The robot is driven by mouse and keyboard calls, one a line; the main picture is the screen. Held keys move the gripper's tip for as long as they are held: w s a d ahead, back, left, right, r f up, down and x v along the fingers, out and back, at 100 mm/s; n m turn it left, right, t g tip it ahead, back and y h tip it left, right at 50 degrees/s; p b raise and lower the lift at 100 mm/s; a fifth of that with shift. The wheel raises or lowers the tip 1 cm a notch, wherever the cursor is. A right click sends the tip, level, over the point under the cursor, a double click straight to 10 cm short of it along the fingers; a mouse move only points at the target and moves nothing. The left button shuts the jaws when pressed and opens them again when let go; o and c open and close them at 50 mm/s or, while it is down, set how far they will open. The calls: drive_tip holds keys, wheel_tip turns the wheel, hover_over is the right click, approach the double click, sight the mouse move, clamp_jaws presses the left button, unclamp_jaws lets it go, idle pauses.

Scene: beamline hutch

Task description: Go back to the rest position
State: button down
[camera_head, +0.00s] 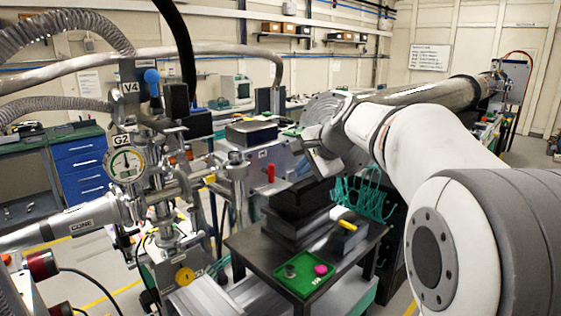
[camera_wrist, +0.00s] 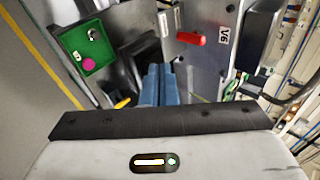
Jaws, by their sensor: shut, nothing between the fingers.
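My gripper (camera_wrist: 159,70) shows in the wrist view as two blue-grey fingers close together, with nothing between them. In the head view its grey wrist end (camera_head: 322,155) hangs above the dark stacked blocks on the bench, and the fingers cannot be made out. A green tray (camera_head: 303,261) lies on the dark bench top, apart from the gripper. It holds a dark grey cylinder (camera_head: 290,271) and a pink round piece (camera_head: 321,269). The wrist view shows the tray (camera_wrist: 71,40) at upper left.
A red handle (camera_wrist: 190,38) is near the fingers beside a V6 label (camera_wrist: 223,36). A yellow piece (camera_head: 347,225) lies by the dark blocks (camera_head: 298,205). Vacuum pipes and gauge G2 (camera_head: 125,165) crowd the left. Green cables (camera_head: 365,195) hang behind the bench.

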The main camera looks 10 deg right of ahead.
drive_tip(key=s+f+n+g+h, duration=0.2)
drive_tip(key=s+f+n, duration=0.4)
drive_tip(key=s, duration=0.9)
drive_tip(key=s+f+n+g+h, duration=0.1)
drive_tip(key=s+f+n+g, duration=0.2)
drive_tip(key=s+f, duration=1)
drive_tip(key=s+n, duration=0.3)
drive_tip(key=shift+s+a+f+h, duration=0.15)
drive_tip(key=shift+a+h, duration=0.05)
drive_tip(key=shift+h, duration=0.2)
drive_tip(key=c, duration=2.1)
unclamp_jaws()
